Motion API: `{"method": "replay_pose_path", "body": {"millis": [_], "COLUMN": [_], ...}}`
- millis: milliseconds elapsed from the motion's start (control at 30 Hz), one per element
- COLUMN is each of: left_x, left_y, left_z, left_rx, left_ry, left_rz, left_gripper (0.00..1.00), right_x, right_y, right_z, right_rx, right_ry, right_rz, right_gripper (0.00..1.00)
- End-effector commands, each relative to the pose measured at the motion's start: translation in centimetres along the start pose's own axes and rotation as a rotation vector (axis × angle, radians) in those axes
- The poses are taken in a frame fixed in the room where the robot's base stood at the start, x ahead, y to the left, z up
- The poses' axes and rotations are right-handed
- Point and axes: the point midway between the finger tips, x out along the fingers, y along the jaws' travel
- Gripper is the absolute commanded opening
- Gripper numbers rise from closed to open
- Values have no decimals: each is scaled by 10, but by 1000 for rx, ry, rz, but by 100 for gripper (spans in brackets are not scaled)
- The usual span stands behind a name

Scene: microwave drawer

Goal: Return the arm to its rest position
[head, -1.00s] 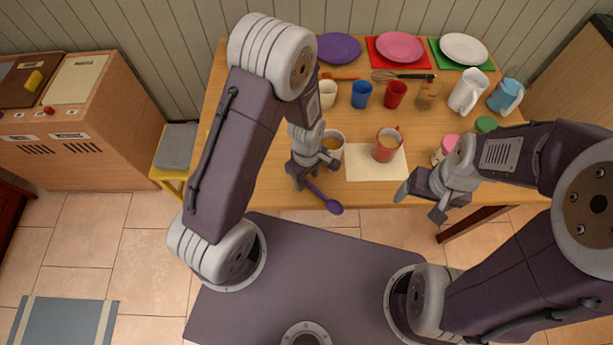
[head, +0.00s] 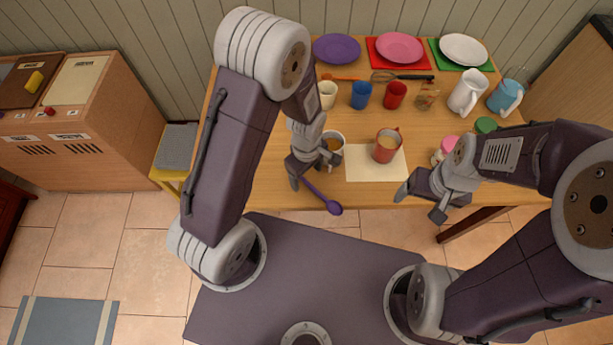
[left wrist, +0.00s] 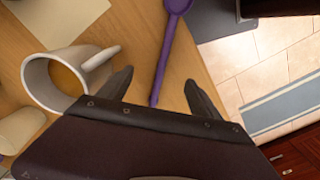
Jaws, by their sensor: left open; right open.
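My left gripper (head: 315,172) is open and empty above the front edge of the wooden table (head: 290,195). In the left wrist view its two fingers (left wrist: 157,88) are spread apart, with the purple spoon (left wrist: 168,45) lying on the table beyond them. In the head view the purple spoon (head: 333,207) lies at the table's front edge and the white mug (head: 335,139) is partly hidden by the gripper. My right gripper (head: 420,200) is open and empty at the table's front.
Behind are a blue cup (head: 361,94), a red cup (head: 396,93), a whisk (head: 398,76), plates and a white jug (head: 467,92). A stool (head: 176,148) and cabinet (head: 110,150) stand left.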

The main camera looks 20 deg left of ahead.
Motion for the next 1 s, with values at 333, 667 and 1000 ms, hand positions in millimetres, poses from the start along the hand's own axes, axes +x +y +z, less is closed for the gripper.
{"method": "replay_pose_path", "body": {"millis": [333,667,1000], "left_x": [-62,-64,-127], "left_y": [1,0,-40], "left_z": [0,0,-47], "left_rx": [0,0,99], "left_ry": [1,0,69], "left_rz": [3,0,134], "left_gripper": [74,74,74], "right_x": [-10,-10,-10], "right_y": [0,0,0], "right_z": [-1,-1,-1], "right_rx": [0,0,0], "right_ry": [0,0,0], "right_rz": [0,0,0], "right_gripper": [78,78,78]}}
